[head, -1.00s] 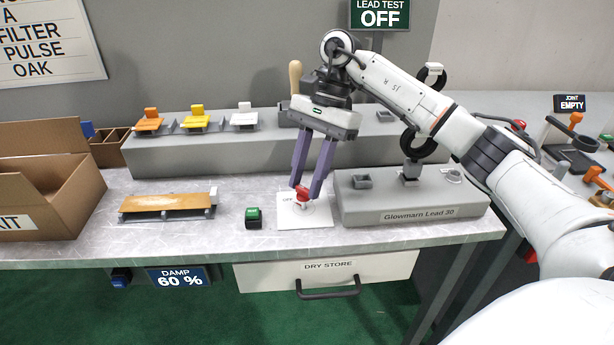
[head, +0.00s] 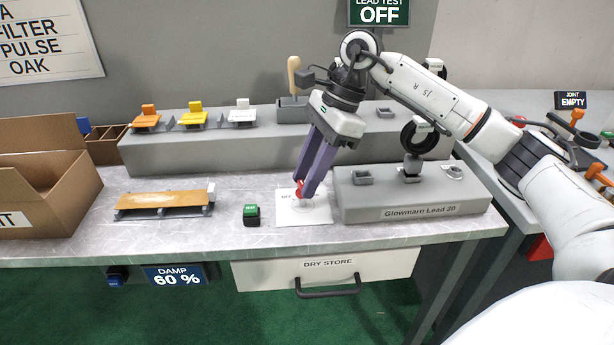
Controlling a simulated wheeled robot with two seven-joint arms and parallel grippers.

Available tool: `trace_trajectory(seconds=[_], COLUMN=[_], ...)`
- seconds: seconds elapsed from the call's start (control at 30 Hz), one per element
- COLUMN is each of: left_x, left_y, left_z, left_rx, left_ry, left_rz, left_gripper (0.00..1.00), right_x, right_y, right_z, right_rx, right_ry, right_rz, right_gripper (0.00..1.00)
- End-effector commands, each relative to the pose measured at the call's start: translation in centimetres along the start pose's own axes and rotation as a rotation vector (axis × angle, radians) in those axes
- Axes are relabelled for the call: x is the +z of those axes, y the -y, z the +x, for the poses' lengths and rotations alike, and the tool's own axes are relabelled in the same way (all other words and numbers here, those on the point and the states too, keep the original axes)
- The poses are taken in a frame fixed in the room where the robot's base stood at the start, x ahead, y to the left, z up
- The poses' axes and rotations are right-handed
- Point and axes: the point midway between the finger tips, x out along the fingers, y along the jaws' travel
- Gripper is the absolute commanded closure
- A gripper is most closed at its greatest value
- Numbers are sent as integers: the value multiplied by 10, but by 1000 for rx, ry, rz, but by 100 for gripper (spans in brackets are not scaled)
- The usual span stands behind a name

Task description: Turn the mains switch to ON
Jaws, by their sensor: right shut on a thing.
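The mains switch is a small red handle (head: 299,188) on a white plate (head: 290,216) that lies on the bench top. An "OFF" label shows on the plate's left side; any other marking is hidden behind the fingers. My right gripper (head: 302,190) reaches down from above with its purple fingers shut on the red handle. The gripper is tilted and turned, and its fingers hide most of the handle, so I cannot tell its exact angle. My left gripper does not show.
A green button block (head: 251,215) stands just left of the plate. The grey "Glowmarn Lead 30" fixture (head: 420,211) stands close on the right. A grey raised shelf (head: 220,152) runs behind. An open cardboard box (head: 50,185) is at the left. The "LEAD TEST" sign (head: 378,13) reads OFF.

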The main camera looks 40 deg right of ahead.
Motion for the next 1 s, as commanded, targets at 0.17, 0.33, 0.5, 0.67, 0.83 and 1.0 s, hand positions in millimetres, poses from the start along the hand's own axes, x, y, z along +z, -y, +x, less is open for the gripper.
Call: trace_trajectory(seconds=[0.17,0.33,0.5,0.67,0.83,1.0], left_x=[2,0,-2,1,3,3], left_y=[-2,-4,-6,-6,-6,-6], left_z=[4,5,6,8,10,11], left_rx=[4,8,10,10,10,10], left_ry=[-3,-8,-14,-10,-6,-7], left_rz=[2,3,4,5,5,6], left_gripper=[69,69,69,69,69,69], right_x=[-1,0,1,2,3,4], right_y=[-2,-4,-5,-6,-7,-8], right_z=[1,1,1,1,1,1], right_rx=[-66,-128,-190,-248,-302,-348], right_ry=[-1,-1,0,1,1,1], right_rz=[151,300,449,587,722,832], right_gripper=[93,93,93,93,93,93])
